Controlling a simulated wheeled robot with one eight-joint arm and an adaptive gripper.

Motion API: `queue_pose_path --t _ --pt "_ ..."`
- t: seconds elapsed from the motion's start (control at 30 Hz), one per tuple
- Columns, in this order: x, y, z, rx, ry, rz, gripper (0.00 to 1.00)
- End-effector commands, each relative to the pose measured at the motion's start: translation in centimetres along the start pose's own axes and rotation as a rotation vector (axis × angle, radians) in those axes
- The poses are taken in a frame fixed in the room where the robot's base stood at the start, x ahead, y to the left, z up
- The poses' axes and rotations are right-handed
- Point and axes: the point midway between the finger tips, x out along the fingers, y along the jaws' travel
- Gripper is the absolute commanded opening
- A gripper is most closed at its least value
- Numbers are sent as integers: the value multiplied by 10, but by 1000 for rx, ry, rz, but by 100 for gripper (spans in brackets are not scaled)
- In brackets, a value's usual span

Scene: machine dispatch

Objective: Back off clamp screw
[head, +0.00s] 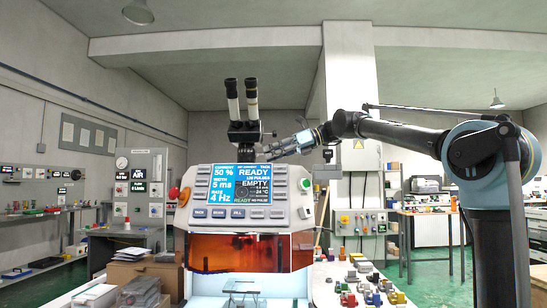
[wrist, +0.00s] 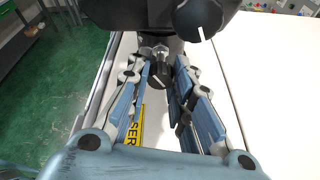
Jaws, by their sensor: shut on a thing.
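The clamp screw (wrist: 160,74) is a dark knob on a silver metal shaft. In the wrist view it sits between the two fingers of my gripper (wrist: 162,68), which is shut on it. In the head view my gripper (head: 278,150) reaches in from the right, just right of the microscope (head: 244,124) on top of the white laser machine (head: 246,173). The screw is too small to make out clearly there. The underside of a dark body with a round knob (wrist: 199,18) shows above the fingertips in the wrist view.
The machine's blue display (head: 239,188) reads READY and EMPTY. A yellow label (wrist: 135,125) lies below the fingers on the machine. Colored knobs and parts (head: 365,284) stand on the bench to the right. A grey cabinet (head: 140,185) stands at the left.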

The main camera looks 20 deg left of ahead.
Motion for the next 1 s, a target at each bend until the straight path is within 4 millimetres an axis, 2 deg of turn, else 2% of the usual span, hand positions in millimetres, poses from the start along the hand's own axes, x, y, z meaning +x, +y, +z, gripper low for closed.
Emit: queue_pose_path --t 0.5,1.0 --pt "0 1 -3 -430 -24 -150 0" --pt "0 1 -3 -619 -37 -214 0"
